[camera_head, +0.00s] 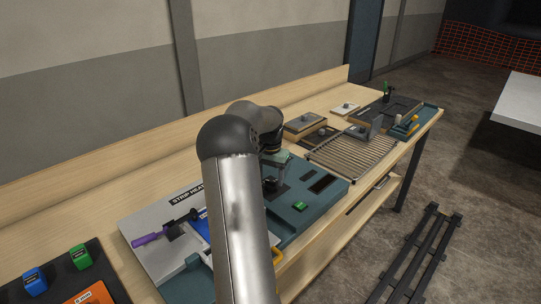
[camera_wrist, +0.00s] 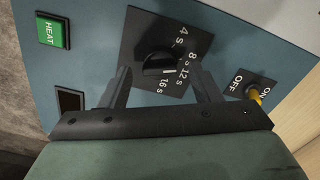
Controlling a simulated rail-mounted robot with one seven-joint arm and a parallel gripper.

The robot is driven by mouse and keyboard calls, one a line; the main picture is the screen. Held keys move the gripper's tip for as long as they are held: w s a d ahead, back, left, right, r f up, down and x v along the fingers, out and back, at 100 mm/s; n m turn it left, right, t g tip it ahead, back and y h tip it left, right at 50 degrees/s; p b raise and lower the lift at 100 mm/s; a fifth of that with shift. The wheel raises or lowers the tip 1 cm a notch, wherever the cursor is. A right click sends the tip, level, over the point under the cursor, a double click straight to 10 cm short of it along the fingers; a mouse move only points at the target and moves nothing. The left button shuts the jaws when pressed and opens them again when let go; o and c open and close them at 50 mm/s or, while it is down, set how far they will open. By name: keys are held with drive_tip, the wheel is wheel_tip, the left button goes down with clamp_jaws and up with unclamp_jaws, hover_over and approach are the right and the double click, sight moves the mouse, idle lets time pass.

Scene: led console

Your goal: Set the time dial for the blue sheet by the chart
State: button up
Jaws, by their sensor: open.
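The time dial (camera_wrist: 158,60) is a round black knob on a black plate marked 4 s, 8 s, 12 s and 16 s in the wrist view. A short white line on the knob points right, toward the 12 s and 16 s side; I cannot tell which exactly. My gripper (camera_wrist: 163,78) is open, with one finger on each side of the knob; contact is unclear. A blue sheet (camera_head: 204,226) appears to lie on the strip heater (camera_head: 160,225), partly hidden by my arm in the head view. I cannot make out the chart.
The teal console (camera_head: 318,190) has a green HEAT button (camera_wrist: 52,31), a small dark window (camera_wrist: 70,100) and a yellow-tipped ON/OFF switch (camera_wrist: 256,94). A slatted rack (camera_head: 350,158) stands beyond it. Blue and green blocks (camera_head: 79,257) sit on a dark tray at front left.

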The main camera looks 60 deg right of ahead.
wheel_tip(320, 180, up, 16)
drive_tip(key=shift+r+b, duration=0.15)
drive_tip(key=shift+b, duration=0.15)
idle(0.6)
drive_tip(key=w+a+f+n+y, duration=0.1)
drive_tip(key=w+a+n, duration=0.15)
drive_tip(key=a, duration=1.15)
drive_tip(key=w+a+f+n, duration=0.1)
drive_tip(key=a+n, duration=0.3)
drive_tip(key=a, duration=1)
drive_tip(key=s+a+f+n, duration=0.4)
drive_tip(key=s+a, duration=0.4)
drive_tip(key=a, duration=0.3)
drive_tip(key=s+a+f+n+h, duration=0.1)
drive_tip(key=s+a+f+n, duration=0.4)
drive_tip(key=a, duration=0.6)
drive_tip(key=s+f, duration=0.1)
drive_tip(key=s, duration=0.1)
drive_tip(key=shift+s+a+f+t, duration=0.15)
drive_tip(key=shift+s+a+t, duration=0.1)
drive_tip(key=shift+s+t, duration=0.1)
